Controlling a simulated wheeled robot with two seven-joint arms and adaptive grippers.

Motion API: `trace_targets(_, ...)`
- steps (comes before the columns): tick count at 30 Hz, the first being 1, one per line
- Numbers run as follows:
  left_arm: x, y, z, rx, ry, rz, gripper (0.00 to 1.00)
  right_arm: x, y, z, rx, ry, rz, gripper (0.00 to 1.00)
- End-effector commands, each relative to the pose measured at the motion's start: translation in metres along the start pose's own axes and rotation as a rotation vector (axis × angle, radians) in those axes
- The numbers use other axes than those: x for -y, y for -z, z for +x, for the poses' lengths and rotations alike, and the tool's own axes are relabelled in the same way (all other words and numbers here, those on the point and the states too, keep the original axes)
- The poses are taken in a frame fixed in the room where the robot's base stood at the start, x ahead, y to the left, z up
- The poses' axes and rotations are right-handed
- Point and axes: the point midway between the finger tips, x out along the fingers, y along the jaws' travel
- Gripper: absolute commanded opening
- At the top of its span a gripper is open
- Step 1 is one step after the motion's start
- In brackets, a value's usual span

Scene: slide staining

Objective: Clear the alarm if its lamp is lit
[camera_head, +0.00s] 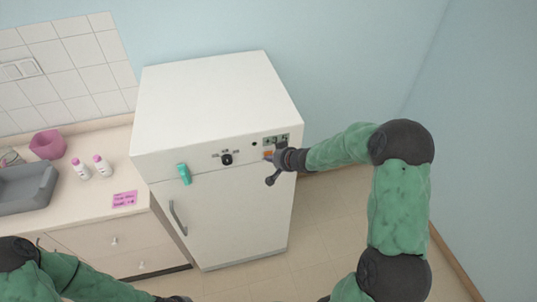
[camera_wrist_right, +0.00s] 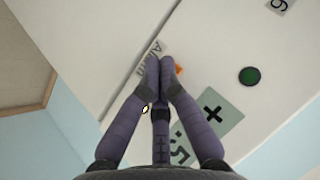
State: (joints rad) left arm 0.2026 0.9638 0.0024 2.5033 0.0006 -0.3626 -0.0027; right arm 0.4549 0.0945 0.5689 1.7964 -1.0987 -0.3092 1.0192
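The white cabinet (camera_head: 215,105) has a control panel along its upper front. An orange part (camera_head: 267,153) shows beside my right gripper (camera_head: 272,168). In the right wrist view, the right gripper's fingertips (camera_wrist_right: 160,64) are together and empty, close to the panel over the "Alarm" label (camera_wrist_right: 150,58). A small orange piece (camera_wrist_right: 179,69) shows just beside the fingertips, mostly hidden by them. I cannot tell whether it is lit or whether the fingers touch it. A dark green round part (camera_wrist_right: 249,76) sits farther right. My left gripper (camera_head: 175,299) barely shows at the bottom edge.
The panel also has a black knob (camera_head: 227,159) and a grey-green plate with a plus sign (camera_wrist_right: 212,113). A teal piece (camera_head: 184,173) and a handle (camera_head: 177,217) are on the cabinet front. The counter at left holds bottles (camera_head: 102,166), a grey sink (camera_head: 25,190) and a pink container (camera_head: 47,145).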

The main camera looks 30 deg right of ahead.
Motion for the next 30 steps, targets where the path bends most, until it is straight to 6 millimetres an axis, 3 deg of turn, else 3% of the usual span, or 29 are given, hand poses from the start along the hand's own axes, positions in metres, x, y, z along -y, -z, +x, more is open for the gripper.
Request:
trace_targets(19, -0.0012, -0.0001, -0.0035, 0.000, 0.000, 0.000, 0.00, 0.0000, 0.0033, 0.0024, -0.001, 0.000, 0.000, 0.00)
trace_targets(30, -0.0011, -0.0001, -0.0031, 0.000, 0.000, 0.000, 0.00, -0.0001, -0.0056, -0.0065, -0.001, 0.000, 0.000, 0.00)
